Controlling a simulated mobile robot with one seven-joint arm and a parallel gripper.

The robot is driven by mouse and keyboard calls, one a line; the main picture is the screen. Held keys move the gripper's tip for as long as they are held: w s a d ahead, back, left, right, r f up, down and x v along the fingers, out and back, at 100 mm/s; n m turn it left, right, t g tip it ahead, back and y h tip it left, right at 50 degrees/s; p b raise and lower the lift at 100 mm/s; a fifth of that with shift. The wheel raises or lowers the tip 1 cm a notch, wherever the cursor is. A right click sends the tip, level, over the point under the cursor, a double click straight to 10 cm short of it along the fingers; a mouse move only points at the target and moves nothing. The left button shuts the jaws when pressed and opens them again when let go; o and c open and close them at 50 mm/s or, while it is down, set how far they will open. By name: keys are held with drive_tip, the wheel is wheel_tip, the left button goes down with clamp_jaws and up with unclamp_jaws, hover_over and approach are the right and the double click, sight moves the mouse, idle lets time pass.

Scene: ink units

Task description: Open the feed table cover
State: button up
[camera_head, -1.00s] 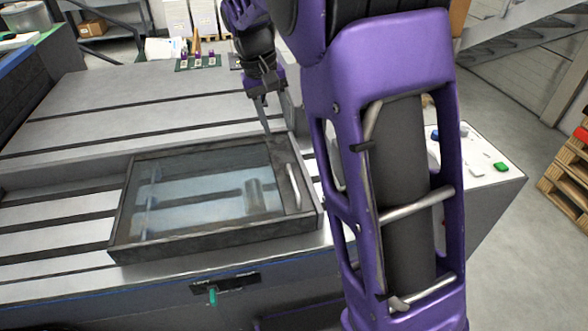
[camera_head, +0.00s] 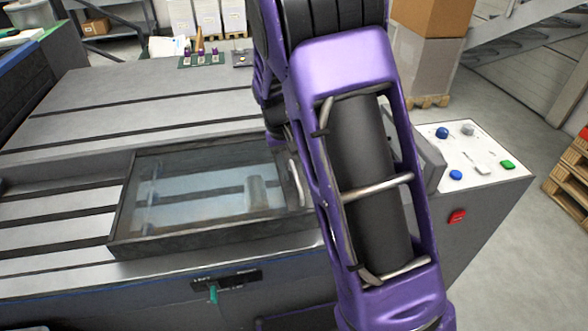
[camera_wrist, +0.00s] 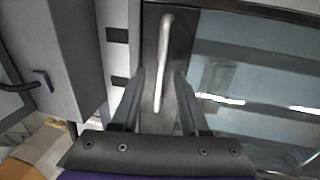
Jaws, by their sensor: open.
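The feed table cover (camera_head: 205,195) is a dark frame with a clear pane, lying flat and closed on the feed table (camera_head: 100,110). A pale bar handle (camera_head: 294,172) sits along its right side, partly hidden by my arm. In the wrist view the handle (camera_wrist: 162,50) runs lengthwise on the dark strip beside the cover's pane (camera_wrist: 250,60). My gripper (camera_wrist: 159,74) is open, with one finger on each side of the handle's lower part. I cannot tell whether the fingers touch it. In the head view my gripper is hidden behind my purple arm.
A control panel (camera_head: 470,155) with coloured buttons stands right of my arm, with a red switch (camera_head: 457,217) below it. A teal lever (camera_head: 213,294) is on the table's front. Small items stand at the table's back. Stacked boxes (camera_head: 425,70) and pallets are farther off.

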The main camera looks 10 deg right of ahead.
clamp_jaws()
idle(1.4)
